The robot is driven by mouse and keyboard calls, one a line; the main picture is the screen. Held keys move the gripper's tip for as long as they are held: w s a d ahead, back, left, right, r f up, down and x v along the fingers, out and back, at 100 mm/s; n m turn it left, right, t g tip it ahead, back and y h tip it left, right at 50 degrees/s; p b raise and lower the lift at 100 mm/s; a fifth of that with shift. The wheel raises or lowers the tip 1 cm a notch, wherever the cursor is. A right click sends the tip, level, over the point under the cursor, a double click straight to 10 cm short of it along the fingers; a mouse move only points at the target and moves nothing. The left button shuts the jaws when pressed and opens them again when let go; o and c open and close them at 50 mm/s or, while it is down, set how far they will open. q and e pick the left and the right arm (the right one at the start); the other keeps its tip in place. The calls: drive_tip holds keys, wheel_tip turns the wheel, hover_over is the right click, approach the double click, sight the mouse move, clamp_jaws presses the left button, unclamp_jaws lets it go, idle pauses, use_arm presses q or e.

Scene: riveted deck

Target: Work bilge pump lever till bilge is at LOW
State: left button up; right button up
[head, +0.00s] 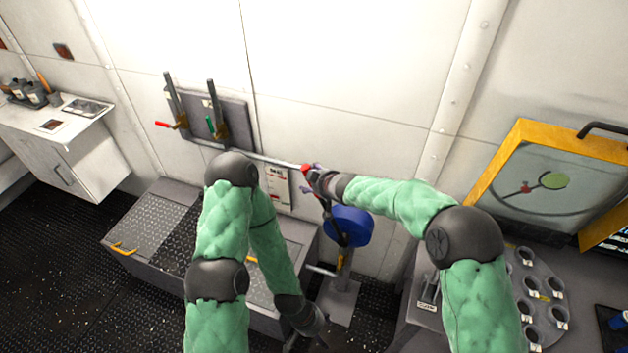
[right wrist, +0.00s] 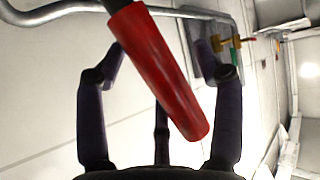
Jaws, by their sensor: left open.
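The bilge pump (head: 348,226) has a blue rounded body on a post at the wall. Its lever's red grip (head: 306,168) is up beside my right gripper (head: 315,178). In the right wrist view the red grip (right wrist: 160,70) runs slantwise between the spread fingers of my right gripper (right wrist: 160,50), with gaps seen on both sides. My left gripper (head: 312,330) is open and low, in front of the pump's foot, apart from it. A small white plate with red marks (head: 278,187) is on the wall left of the pump; its reading is too small to tell.
A pipe (head: 265,158) runs along the wall. A chequer-plate box (head: 150,230) is below.

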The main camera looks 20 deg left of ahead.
drive_tip(key=v, duration=1.2)
idle(0.3)
